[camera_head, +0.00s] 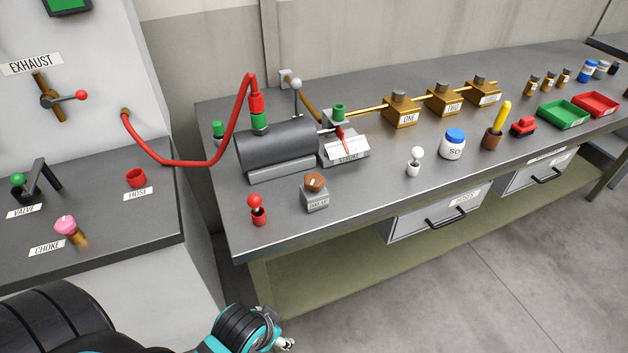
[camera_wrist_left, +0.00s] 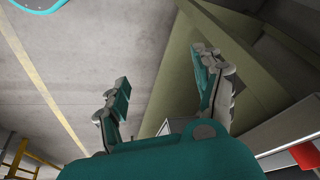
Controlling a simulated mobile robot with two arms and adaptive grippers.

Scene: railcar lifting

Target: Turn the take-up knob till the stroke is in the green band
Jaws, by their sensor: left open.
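The take-up knob (camera_head: 314,183) is a brown round knob on a small grey block with a label, near the front left of the bench. Behind it, the stroke gauge (camera_head: 347,150) is a pale plate with a red pointer, beside the grey cylinder (camera_head: 276,150). The green band and the exact reading are too small to make out. My left gripper (camera_wrist_left: 163,95) is open and empty in the left wrist view. In the head view my left arm ends low in front of the bench, well apart from the knob. My right gripper is not in view.
A red-topped peg (camera_head: 257,210) stands left of the knob and a white-topped one (camera_head: 415,161) to its right. A red hose (camera_head: 190,162) runs from the white cabinet to the cylinder. Brass blocks, jars and trays fill the bench further right. Bare bench top lies around the knob.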

